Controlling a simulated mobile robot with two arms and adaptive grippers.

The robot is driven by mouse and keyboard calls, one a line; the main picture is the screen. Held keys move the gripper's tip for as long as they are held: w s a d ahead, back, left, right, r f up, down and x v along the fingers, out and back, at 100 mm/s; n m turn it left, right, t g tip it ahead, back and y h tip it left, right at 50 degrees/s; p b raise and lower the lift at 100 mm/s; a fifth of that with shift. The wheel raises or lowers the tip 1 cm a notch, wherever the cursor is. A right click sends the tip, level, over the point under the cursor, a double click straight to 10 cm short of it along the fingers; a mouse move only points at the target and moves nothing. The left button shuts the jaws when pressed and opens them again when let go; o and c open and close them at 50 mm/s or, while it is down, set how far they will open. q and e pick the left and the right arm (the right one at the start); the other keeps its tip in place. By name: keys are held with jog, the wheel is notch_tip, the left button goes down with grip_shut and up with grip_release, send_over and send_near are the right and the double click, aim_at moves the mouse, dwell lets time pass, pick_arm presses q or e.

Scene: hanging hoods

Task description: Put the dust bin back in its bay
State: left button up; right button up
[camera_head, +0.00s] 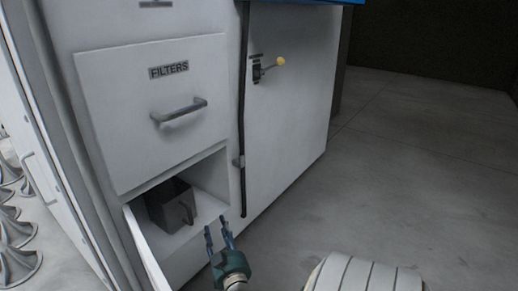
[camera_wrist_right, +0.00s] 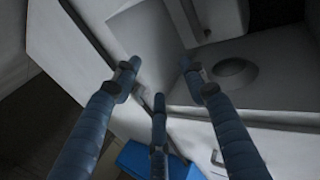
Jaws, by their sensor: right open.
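The dust bin (camera_head: 170,208) is a dark grey open-topped box with a handle on its front. In the head view it stands upright in the low open bay (camera_head: 209,178) under the FILTERS drawer, toward the bay's left side. How deep it sits is hard to tell. My right gripper (camera_head: 218,234) is open and empty, in front of the bay and to the right of the bin, apart from its handle. In the wrist view its blue fingers (camera_wrist_right: 159,80) are spread with nothing between them. My left gripper is not in view.
A white door (camera_head: 147,248) stands open at the bay's left edge. The FILTERS drawer (camera_head: 152,113) above is shut. A yellow-knobbed lever (camera_head: 279,62) is on the right panel. Grey cones (camera_head: 14,262) stand at far left. The floor (camera_head: 430,170) at right is clear.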

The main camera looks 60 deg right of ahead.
jog(key=s+a+p, duration=0.1)
jog(key=s+p, duration=0.3)
jog(key=s, duration=1.2)
jog(key=shift+a+r, duration=0.4)
jog(key=shift+r, duration=0.05)
jog(key=shift+s, duration=0.15)
